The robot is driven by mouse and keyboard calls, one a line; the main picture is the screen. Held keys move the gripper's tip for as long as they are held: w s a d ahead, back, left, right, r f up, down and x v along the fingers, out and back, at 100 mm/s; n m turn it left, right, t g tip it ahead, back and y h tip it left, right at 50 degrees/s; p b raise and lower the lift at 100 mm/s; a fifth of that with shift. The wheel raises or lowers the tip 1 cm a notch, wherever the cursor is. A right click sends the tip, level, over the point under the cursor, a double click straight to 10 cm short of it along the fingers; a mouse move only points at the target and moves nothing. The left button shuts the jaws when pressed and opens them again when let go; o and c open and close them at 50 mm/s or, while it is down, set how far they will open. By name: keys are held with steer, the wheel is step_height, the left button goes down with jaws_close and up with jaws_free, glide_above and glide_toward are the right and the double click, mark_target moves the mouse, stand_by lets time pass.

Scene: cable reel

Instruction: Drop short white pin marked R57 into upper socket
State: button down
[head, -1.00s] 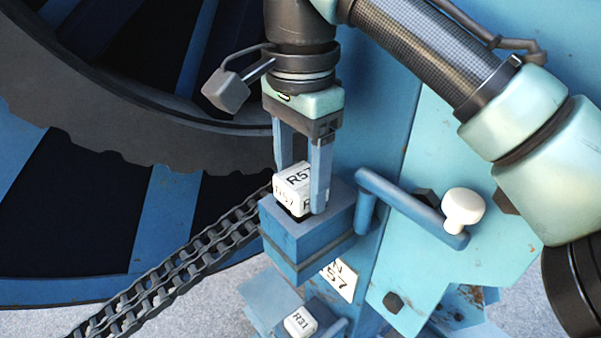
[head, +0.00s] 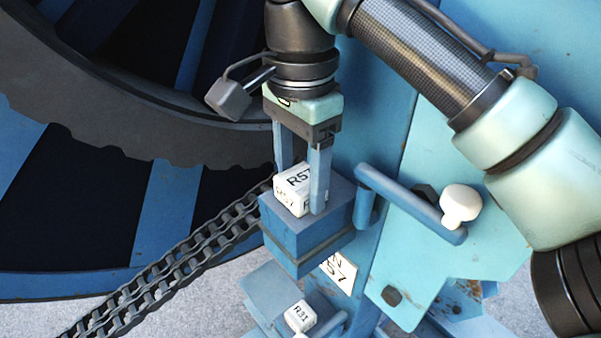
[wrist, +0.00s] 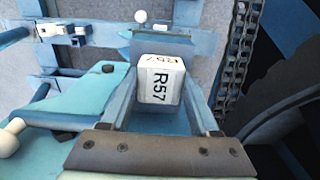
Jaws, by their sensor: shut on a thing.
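The white pin (head: 292,188) marked R57 sits upright at the top of the blue upper socket block (head: 300,238). Its square head rests on or very close to the block's top face; its shank is hidden. My gripper (head: 301,190) points down and is shut on the head, one finger on each side. In the wrist view the R57 pin (wrist: 160,85) shows between my two fingers.
A blue lever with a white knob (head: 461,203) stands right of the block. Below is another white pin (head: 300,316) marked R31. A chain (head: 165,272) and a large reel (head: 100,125) lie left. A partly hidden label (head: 339,272) is under the block.

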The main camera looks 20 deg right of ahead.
stand_by(0.4)
steer(key=shift+c, duration=0.2)
jaws_free()
step_height(320, 180, up, 13)
steer(key=p, duration=0.7)
steer(key=shift+p, duration=0.3)
